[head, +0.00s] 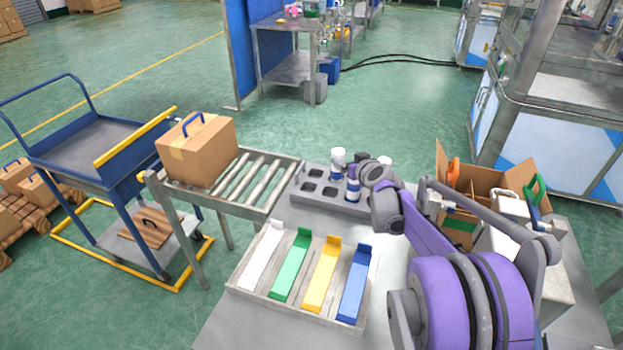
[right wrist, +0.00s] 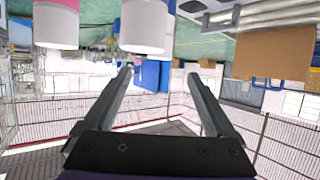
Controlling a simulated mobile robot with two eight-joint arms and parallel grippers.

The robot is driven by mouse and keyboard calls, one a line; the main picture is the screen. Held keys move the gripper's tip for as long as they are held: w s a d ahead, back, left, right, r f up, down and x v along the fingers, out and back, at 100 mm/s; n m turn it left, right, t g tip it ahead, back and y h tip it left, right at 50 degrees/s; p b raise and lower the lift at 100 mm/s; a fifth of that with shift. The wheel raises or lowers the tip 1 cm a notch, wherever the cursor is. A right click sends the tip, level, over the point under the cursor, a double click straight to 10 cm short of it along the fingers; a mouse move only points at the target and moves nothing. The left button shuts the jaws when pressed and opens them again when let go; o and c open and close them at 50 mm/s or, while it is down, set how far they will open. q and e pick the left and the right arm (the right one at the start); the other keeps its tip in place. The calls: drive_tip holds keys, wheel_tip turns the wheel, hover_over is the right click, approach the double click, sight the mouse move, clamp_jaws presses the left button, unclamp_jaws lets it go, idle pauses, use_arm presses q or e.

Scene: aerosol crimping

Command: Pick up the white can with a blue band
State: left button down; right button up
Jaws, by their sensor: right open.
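A grey rack (head: 309,197) with round and square holes stands on the table in the head view. A white can with a blue band (head: 353,190) stands at its front right. Another white can (head: 338,157) with a dark bluish lower part stands at the back, and a third white top (head: 385,162) shows behind my right wrist. My right gripper (head: 361,158) is over the rack's right side, partly hidden by its own wrist. In the right wrist view its fingers (right wrist: 161,75) are apart with nothing between them. A white can (right wrist: 143,27) and a pink-and-white can (right wrist: 56,24) hang inverted at the top.
A roller conveyor (head: 262,178) with a cardboard box (head: 199,150) is to the left. An open carton (head: 478,184) stands at the right, near my right arm.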

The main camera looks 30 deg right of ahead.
sight(338, 150)
drive_tip(key=x, duration=0.5)
drive_tip(key=shift+w+d, duration=0.15)
drive_tip(key=shift+d, duration=0.1)
drive_tip(key=x, duration=0.5)
drive_tip(key=shift+w+r, duration=0.2)
drive_tip(key=shift+w, duration=0.05)
clamp_jaws()
